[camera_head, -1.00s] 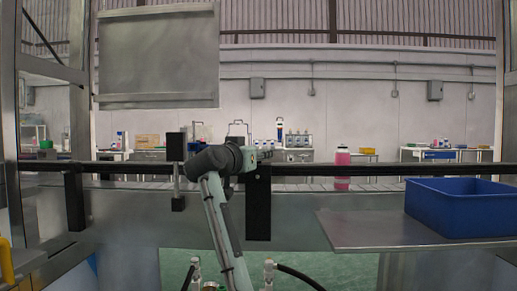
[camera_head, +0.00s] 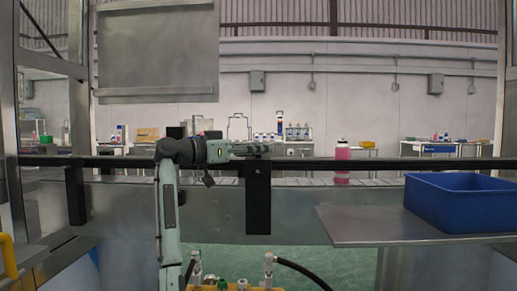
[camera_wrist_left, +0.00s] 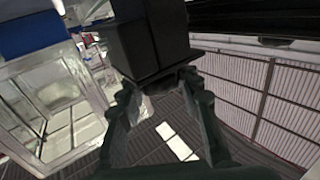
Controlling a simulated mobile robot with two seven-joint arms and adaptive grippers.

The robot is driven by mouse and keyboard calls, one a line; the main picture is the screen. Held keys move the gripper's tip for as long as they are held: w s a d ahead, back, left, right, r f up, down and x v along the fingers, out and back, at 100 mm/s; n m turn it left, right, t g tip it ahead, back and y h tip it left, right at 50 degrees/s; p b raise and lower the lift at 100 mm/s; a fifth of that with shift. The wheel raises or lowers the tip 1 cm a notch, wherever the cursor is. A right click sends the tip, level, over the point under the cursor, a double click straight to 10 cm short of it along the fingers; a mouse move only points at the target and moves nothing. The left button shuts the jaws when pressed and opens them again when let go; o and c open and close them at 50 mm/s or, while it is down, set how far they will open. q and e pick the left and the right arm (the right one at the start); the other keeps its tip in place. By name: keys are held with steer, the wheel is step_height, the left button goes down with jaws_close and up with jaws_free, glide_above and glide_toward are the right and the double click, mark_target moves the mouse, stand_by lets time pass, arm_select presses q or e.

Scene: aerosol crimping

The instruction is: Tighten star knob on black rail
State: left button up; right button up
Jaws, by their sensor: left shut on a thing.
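The black rail (camera_head: 350,165) runs across the head view, with a black bracket (camera_head: 258,208) hanging from it near the middle. My left gripper (camera_head: 262,148) points right, its tips at the top of this bracket. In the left wrist view, the fingers of my left gripper (camera_wrist_left: 157,84) are closed on a small dark part, which I take to be the star knob (camera_wrist_left: 158,88), just beneath a black block (camera_wrist_left: 132,42). The knob's star shape cannot be made out, and in the head view it is hidden by the gripper. My right gripper is not in view.
A blue bin (camera_head: 460,208) sits on a metal shelf (camera_head: 365,228) at the right. A pink bottle (camera_head: 342,160) stands behind the rail. Another black bracket (camera_head: 75,200) hangs at the left. A grey panel (camera_head: 157,50) hangs above left. Hoses and fittings (camera_head: 269,268) are at the bottom.

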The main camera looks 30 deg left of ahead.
arm_select(q)
steer(key=shift+f, duration=0.15)
steer(key=o, duration=1.2)
steer(key=shift+w, duration=0.1)
steer(key=v, duration=1.2)
